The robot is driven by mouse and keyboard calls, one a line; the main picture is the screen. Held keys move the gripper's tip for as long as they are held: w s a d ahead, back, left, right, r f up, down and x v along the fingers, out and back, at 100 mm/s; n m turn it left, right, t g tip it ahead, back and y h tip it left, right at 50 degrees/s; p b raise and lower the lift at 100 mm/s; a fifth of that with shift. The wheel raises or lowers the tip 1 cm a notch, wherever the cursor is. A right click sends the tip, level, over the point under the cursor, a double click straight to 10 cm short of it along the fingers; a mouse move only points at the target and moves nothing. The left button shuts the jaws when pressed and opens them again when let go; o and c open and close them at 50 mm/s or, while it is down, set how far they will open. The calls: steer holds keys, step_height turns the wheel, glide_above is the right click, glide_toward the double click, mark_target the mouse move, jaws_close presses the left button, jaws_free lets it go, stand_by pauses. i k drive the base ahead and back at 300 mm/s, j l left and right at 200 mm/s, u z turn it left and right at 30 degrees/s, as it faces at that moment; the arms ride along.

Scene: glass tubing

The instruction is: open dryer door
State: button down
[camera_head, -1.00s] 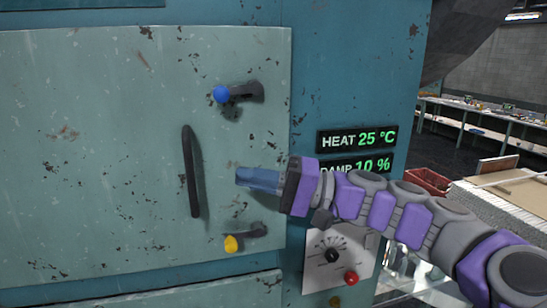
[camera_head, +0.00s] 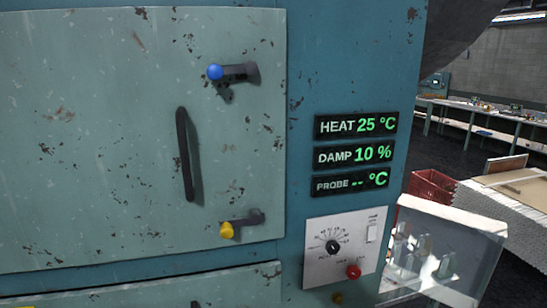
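The dryer door (camera_head: 100,150) is a large pale green, chipped panel that fills the left of the view and sits flush in its blue-green frame. A dark vertical bar handle (camera_head: 185,155) stands on its right half. A latch with a blue knob (camera_head: 215,72) is above the handle, and a latch with a yellow knob (camera_head: 227,231) is below it. Both latch arms point sideways, with the knobs at their left ends. My gripper and arm are out of view.
Green displays for heat (camera_head: 356,124), damp (camera_head: 354,154) and probe (camera_head: 350,182) are on the frame right of the door. Below them is a dial panel (camera_head: 344,247) with a red knob (camera_head: 354,272). A clear box (camera_head: 440,255) and red crate (camera_head: 430,190) stand at right.

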mark_target(117, 142)
steer(key=u, duration=1.5)
